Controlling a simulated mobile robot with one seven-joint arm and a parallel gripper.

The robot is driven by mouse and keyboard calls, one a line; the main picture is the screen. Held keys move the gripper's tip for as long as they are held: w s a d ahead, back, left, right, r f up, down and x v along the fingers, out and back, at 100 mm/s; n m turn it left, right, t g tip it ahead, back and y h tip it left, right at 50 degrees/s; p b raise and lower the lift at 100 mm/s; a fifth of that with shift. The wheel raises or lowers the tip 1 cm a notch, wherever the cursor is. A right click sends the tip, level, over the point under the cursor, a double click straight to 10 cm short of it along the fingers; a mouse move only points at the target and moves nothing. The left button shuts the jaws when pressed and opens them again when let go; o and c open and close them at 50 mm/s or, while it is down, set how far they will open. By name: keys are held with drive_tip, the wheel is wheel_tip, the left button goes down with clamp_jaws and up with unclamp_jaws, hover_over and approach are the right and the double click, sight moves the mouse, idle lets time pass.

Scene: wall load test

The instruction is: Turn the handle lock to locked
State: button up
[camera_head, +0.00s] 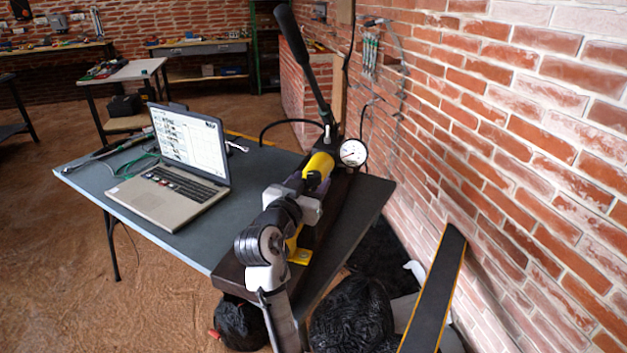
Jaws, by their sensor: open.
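A hand pump with a yellow body (319,164) stands on the table in the head view. Its long black handle (303,62) rises up and to the left from the pump's far end. A small metal fitting (328,134) shows at the handle's foot; I cannot make out the handle lock or its setting. My arm reaches in from the bottom over the near part of the pump. My gripper (309,184) is open beside the yellow body, partly hidden by my wrist. I cannot tell whether its fingers touch the pump.
A round gauge (353,152) stands right of the pump. An open laptop (180,160) is on the table (135,221) at left. The brick wall (520,140) is close on the right. Black bags (352,318) and a dark plank (434,295) are below.

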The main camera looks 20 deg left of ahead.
drive_tip(key=s+b, duration=0.2)
drive_tip(key=s, duration=0.9)
drive_tip(key=shift+a, duration=0.2)
